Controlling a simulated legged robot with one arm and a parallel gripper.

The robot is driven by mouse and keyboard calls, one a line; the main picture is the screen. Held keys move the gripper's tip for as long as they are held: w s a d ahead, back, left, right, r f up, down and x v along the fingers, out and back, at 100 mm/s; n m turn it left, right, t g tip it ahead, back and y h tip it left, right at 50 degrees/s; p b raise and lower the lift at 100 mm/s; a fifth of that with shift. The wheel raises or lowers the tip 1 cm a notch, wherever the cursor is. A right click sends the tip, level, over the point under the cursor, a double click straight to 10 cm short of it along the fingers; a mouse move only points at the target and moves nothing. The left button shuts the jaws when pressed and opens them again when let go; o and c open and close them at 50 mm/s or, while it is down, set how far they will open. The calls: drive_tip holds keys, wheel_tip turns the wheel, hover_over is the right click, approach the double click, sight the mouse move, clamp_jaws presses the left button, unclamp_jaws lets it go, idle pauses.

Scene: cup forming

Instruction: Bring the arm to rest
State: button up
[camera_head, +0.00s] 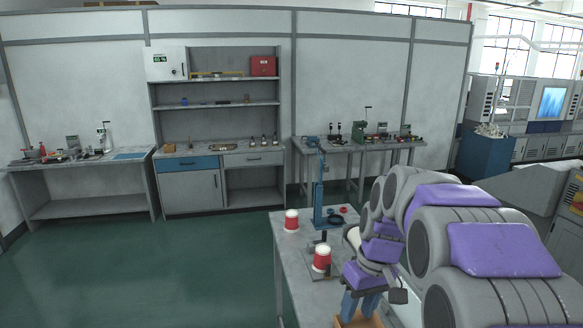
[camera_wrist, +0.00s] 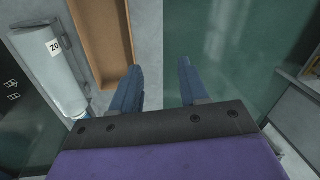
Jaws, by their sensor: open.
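My gripper (camera_wrist: 160,68) shows two blue fingers standing apart with nothing between them in the wrist view. In the head view my gripper (camera_head: 359,306) points down over the near end of the work table (camera_head: 291,262). A brown open tray (camera_wrist: 118,45) lies just left of the fingers in the wrist view. Part of the same tray (camera_head: 365,322) shows under the gripper at the bottom of the head view. My arm, grey with purple covers, fills the right of the head view, bent out over the table and hiding its right side.
Two red and white cups (camera_head: 291,221) (camera_head: 323,259) and a blue press stand (camera_head: 319,205) are on the table. A pale cylinder with a label (camera_wrist: 50,62) is left of the tray. Green floor (camera_head: 150,265) is open to the left. Benches line the back wall.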

drive_tip(key=s+f+m+h, duration=0.1)
drive_tip(key=s+f+m, duration=0.1)
drive_tip(key=s, duration=1.3)
drive_tip(key=s+f+m+g+h, duration=0.1)
drive_tip(key=s+f, duration=0.4)
drive_tip(key=s, duration=1)
drive_tip(key=shift+d+m+b, duration=0.2)
drive_tip(key=shift+m+b, duration=0.1)
drive_tip(key=shift+m, duration=0.4)
